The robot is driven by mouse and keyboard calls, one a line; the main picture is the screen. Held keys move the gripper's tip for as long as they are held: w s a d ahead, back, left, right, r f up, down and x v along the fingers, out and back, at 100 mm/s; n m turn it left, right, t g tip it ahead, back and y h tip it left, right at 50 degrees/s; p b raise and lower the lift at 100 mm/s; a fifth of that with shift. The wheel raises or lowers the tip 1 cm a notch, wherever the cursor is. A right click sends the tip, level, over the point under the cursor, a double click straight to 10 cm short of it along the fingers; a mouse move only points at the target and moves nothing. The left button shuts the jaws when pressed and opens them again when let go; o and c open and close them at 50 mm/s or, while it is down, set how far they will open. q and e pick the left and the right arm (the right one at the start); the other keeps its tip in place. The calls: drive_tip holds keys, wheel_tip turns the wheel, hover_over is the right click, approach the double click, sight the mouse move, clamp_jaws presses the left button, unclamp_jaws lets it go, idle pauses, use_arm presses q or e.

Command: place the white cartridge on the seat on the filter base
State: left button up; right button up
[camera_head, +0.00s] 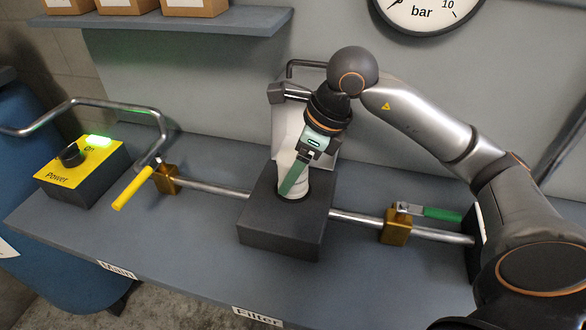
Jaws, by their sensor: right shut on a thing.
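The filter base (280,232) is a dark grey block in the middle of the bench, on the metal pipe. The white cartridge (284,170) stands over the middle of its top, near upright, its lower end at the dark round seat area. Whether it is fully seated I cannot tell. My right gripper (295,178) comes down from above and is shut on the cartridge, a green finger lying across its front. The gripper hides much of the cartridge and the seat. My left gripper is not in view.
A yellow-handled valve (133,188) is on the pipe at left, a green-handled valve (440,214) at right. A yellow power box (82,160) with a lit green light stands at far left. A pale panel (286,122) is behind the base. The bench front is clear.

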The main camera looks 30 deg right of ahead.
drive_tip(key=shift+f+b, duration=0.2)
drive_tip(key=shift+b, duration=0.1)
drive_tip(key=o, duration=1.4)
drive_tip(key=shift+r, duration=0.1)
drive_tip(key=p+v, duration=0.2)
drive_tip(key=v, duration=1)
drive_tip(key=shift+r, duration=0.2)
